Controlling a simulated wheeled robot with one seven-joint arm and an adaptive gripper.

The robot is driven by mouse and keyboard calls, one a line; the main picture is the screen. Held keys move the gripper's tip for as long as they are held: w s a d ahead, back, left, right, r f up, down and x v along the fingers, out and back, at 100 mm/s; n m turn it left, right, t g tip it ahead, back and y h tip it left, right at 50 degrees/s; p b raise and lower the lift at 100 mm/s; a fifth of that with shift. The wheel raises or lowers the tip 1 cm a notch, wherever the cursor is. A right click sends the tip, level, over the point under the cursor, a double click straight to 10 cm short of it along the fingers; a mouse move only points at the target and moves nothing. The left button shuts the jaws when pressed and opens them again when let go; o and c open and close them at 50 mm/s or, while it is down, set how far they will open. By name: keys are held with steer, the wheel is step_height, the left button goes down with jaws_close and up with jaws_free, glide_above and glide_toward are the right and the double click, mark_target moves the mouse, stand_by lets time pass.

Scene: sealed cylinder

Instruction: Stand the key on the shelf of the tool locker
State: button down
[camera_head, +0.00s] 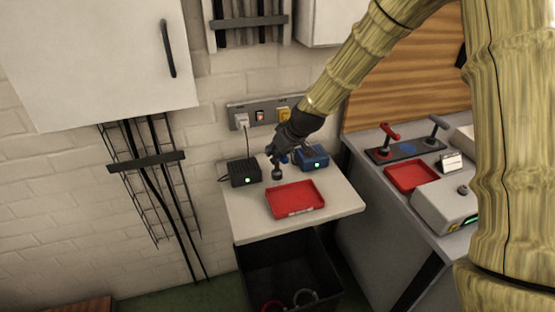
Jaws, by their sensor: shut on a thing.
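My gripper (276,158) is above the back of the small white table, between two small boxes. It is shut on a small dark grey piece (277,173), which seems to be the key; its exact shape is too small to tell. The piece hangs below the fingers, behind the red tray. A white wall cabinet (95,60) with a dark vertical handle is closed at the upper left. I cannot tell whether it is the tool locker, and no locker shelf is clearly visible.
A red tray (296,198) lies on the white table (250,225). A black box (244,172) and a blue box (313,157) flank my gripper. A socket strip (259,116) is behind. A black bin (285,268) stands below. A grey counter with levers (405,148) is at right.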

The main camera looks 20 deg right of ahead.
mark_target(277, 171)
steer(key=shift+f+p, duration=0.65)
steer(key=shift+f, duration=1)
steer(key=shift+f, duration=0.1)
steer(key=c, duration=1.3)
jaws_free()
